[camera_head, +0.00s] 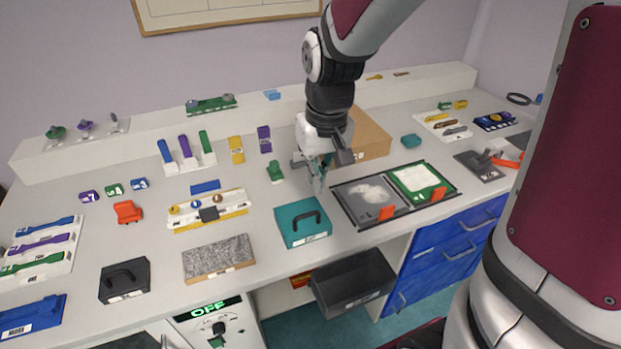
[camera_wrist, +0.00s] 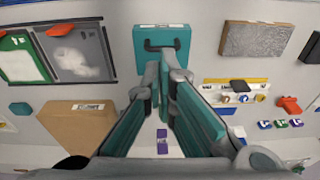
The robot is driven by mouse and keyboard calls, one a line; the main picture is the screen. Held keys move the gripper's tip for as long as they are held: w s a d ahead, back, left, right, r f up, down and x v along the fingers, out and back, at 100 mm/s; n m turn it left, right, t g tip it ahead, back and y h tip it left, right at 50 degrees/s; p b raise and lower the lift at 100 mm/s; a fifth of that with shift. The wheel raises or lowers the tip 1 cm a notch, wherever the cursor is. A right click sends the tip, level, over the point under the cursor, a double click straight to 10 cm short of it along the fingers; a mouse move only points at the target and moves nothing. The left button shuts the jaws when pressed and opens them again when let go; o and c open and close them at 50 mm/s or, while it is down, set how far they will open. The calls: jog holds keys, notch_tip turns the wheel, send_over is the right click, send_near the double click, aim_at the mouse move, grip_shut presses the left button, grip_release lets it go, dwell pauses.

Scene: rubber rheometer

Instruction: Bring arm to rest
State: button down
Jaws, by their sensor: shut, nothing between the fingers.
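My gripper (camera_head: 318,182) is above the middle of the bench, short of the teal box with the black handle (camera_head: 302,222) in the head view. In the wrist view my gripper (camera_wrist: 165,62) shows its teal-padded fingers drawn together at the tips, with nothing between them. The teal box (camera_wrist: 163,40) lies beyond the fingertips there. My arm reaches in from the upper right of the head view. The cardboard box (camera_head: 370,136) stands behind my gripper and is partly hidden by it.
A black-framed mat with a grey and a green-white panel (camera_head: 378,198) lies right of my gripper. A small green piece (camera_head: 275,172) and a purple block (camera_head: 264,138) stand to its left. A raised white shelf (camera_head: 150,136) runs along the back.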

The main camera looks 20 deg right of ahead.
jog(key=s+r+t, duration=0.3)
jog(key=s+r, duration=0.9)
jog(key=s, duration=0.4)
jog(key=shift+a+r, duration=0.15)
jog(key=shift+r, duration=0.15)
dwell(0.4)
